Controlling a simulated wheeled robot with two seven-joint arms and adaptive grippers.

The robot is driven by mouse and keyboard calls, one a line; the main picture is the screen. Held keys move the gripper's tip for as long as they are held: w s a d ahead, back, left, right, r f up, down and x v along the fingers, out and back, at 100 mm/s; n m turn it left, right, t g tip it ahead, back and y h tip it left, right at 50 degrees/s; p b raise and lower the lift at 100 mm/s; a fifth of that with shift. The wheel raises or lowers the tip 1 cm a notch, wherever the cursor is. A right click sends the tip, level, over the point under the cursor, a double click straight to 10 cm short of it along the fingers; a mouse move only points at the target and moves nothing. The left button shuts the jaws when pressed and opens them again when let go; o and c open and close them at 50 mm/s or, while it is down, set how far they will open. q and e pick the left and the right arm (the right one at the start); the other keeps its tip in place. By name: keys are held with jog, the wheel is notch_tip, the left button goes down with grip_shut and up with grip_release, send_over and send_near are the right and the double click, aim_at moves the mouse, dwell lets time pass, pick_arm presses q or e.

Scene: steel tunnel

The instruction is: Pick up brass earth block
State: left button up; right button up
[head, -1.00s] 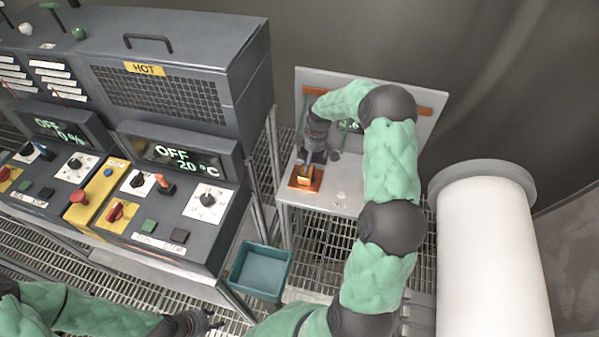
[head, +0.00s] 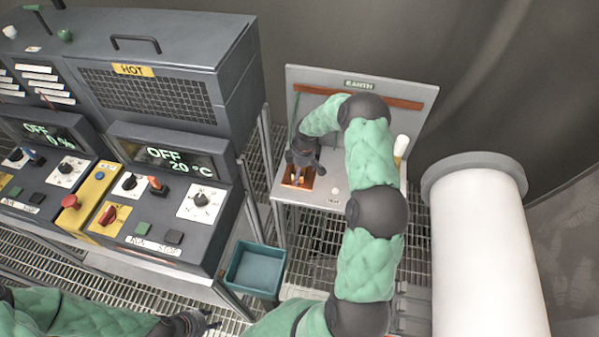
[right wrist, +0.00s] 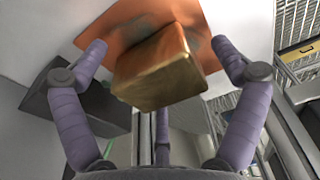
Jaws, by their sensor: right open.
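The brass earth block (right wrist: 160,75) is a gold-coloured block on an orange copper-like plate (right wrist: 205,25) in the right wrist view. My right gripper (right wrist: 165,62) is open, with its purple fingers on either side of the block and apart from it. In the head view the right gripper (head: 301,170) is over the plate (head: 289,181) on the grey bench and hides most of the block. My left gripper (head: 205,322) is at the bottom left of the head view, away from the bench; its finger opening is not clear.
The grey bench (head: 350,205) has a back panel labelled EARTH (head: 360,85). A white-topped cylinder (head: 401,147) stands at its right side. A teal bin (head: 255,270) is below to the left. Control cabinets (head: 150,215) fill the left, and a large white cylinder (head: 485,250) stands right.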

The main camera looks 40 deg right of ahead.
jog(key=c, duration=1.9)
jog(key=shift+r, duration=0.15)
